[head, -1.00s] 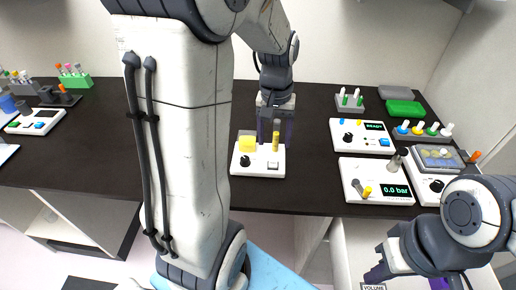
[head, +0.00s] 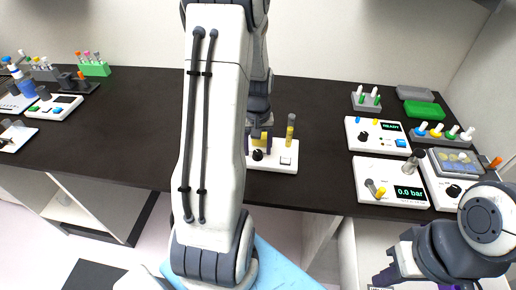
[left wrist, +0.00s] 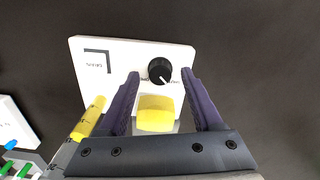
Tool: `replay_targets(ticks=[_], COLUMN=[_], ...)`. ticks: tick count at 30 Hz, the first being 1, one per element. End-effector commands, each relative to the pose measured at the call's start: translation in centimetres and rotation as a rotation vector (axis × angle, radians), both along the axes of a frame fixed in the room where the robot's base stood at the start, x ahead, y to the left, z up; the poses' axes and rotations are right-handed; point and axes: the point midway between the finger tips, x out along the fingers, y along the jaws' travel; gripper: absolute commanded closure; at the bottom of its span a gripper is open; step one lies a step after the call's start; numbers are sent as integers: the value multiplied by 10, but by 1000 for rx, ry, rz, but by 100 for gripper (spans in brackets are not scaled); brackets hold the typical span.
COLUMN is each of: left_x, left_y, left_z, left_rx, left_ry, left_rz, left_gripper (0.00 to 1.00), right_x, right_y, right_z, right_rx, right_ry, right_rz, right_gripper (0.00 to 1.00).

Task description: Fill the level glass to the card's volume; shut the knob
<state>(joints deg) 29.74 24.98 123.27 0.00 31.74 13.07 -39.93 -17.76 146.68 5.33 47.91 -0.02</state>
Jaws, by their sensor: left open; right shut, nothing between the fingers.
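The white unit (head: 287,168) on the dark bench carries the upright level glass (head: 290,130), a yellow tube with marks. It also carries a black knob (head: 258,155) and a yellow block, seen in the left wrist view (left wrist: 155,113). The level glass (left wrist: 88,118) is left of the block there. My left gripper (left wrist: 160,74) is open, its fingertips either side of the knob in that view; contact is unclear. My right gripper (head: 385,276) is shut and empty at lower right. A card's edge (head: 380,288) is barely visible.
Right of the unit stand a panel reading READY (head: 358,136) and one reading 0.0 bar (head: 375,198). Racks and devices (head: 94,68) crowd the far left. The bench between the unit and these panels is clear.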

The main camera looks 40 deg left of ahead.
Motion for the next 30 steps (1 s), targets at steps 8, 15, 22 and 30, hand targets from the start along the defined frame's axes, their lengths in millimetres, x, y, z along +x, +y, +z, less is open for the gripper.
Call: replay_targets(ticks=[8, 15, 22, 30], left_x=[0, 0, 0, 0], left_y=[0, 0, 0, 0], left_z=[-7, -7, -6, -6], left_rx=[0, 0, 0, -1], left_ry=[0, 0, 0, 1], left_rz=[0, 0, -35, -206], left_gripper=[33, 87, 100, 100], right_x=[0, 0, 0, 0], right_y=[0, 0, 0, 0], right_z=[0, 0, 3, 8], right_rx=[0, 0, 0, 0], right_ry=[0, 0, 0, 0], right_rz=[0, 0, 0, 0], right_gripper=[100, 100, 100, 100])
